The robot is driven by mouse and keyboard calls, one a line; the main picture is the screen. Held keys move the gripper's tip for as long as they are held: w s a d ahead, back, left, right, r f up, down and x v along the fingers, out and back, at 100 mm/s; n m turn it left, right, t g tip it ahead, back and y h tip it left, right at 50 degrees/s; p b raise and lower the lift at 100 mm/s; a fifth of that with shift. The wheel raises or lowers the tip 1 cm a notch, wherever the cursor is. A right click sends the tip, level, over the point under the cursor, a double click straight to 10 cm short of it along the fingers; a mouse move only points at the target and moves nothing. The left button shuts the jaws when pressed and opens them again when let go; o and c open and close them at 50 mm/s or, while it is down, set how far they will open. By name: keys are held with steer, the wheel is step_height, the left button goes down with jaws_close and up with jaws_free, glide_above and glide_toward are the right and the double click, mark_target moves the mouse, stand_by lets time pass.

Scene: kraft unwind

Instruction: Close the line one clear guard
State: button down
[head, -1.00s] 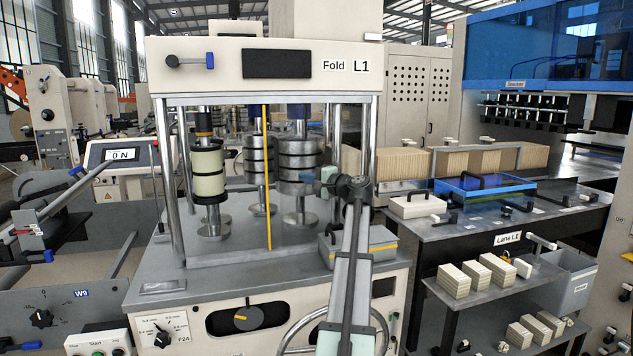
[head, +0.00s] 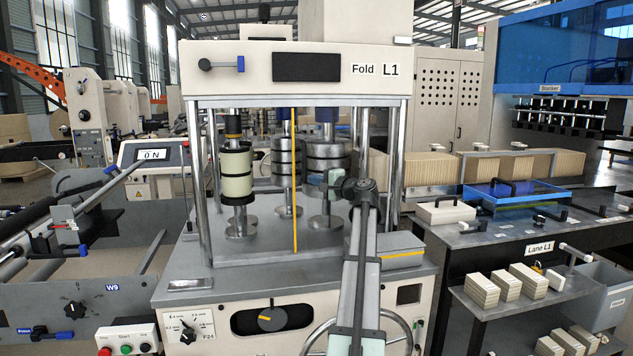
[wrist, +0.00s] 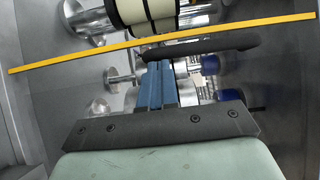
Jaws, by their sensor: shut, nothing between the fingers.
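The line one clear guard shows mainly by its upright yellow edge strip (head: 294,180) at the front of the Fold L1 machine (head: 297,68). Its pane is hard to make out, so I cannot tell its exact angle. In the wrist view the yellow strip (wrist: 200,36) crosses the top, with a dark bar (wrist: 200,47) like a handle beside it. My gripper (head: 318,184) is just right of the strip in the head view, at about half its height. Its blue fingers (wrist: 157,68) are shut and empty, tips close to the dark bar; contact cannot be told.
Rollers (head: 237,172) stand inside the machine behind the strip. Steel posts (head: 203,190) frame the opening. A grey box (head: 400,252) with a yellow stripe sits on the machine's right ledge, beside my arm. The Lane L1 table (head: 500,237) stands to the right.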

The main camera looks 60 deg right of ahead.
steer(key=w+a, duration=2.1)
steer(key=s, duration=1.3)
steer(key=shift+s+d, duration=0.25)
steer(key=shift+s, duration=0.05)
